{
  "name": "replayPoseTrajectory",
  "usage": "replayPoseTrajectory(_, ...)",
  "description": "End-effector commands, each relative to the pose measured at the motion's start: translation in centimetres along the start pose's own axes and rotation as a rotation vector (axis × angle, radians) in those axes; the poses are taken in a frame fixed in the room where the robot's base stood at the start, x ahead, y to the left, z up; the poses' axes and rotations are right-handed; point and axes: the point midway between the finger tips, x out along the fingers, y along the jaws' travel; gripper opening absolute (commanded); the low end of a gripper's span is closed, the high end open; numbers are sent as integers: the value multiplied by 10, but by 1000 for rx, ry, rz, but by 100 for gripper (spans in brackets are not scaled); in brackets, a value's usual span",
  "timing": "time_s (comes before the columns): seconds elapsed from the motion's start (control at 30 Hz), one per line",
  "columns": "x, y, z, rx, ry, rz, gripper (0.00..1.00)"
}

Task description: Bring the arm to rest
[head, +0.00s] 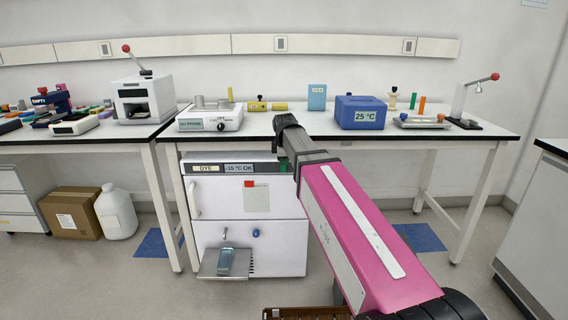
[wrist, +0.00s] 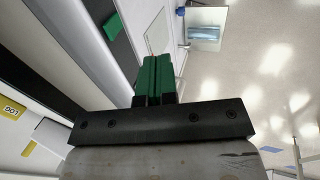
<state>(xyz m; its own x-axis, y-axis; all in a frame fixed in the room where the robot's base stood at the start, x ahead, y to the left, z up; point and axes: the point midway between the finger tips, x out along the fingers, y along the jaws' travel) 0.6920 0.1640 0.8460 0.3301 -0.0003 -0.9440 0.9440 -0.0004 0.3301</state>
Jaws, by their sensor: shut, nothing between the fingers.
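My arm (head: 345,235) reaches forward from the lower right, its pink link ending in a dark wrist in front of the bench. My gripper (wrist: 153,80) shows in the wrist view with its two green fingers together and nothing between them.
A white cabinet (head: 213,205) with a dispenser tray (head: 214,263) stands under the bench (head: 455,137), close to my gripper. A blue 25 °C box (head: 361,112) and a white heater block (head: 209,121) stand on top. The floor (head: 130,285) at left front is clear.

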Motion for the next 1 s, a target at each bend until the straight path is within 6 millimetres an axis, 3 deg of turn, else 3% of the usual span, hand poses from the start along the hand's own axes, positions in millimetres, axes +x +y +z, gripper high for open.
replayPoseTrajectory(0.27, 1, -1, 1, 4, 0, -1, 0)
replayPoseTrajectory(0.43, 21, -21, 16, 108, -8, -27, 0)
replayPoseTrajectory(0.7, 91, -100, 71, 546, -51, -116, 0)
replayPoseTrajectory(1.0, 151, -201, 126, 1068, -141, -204, 0)
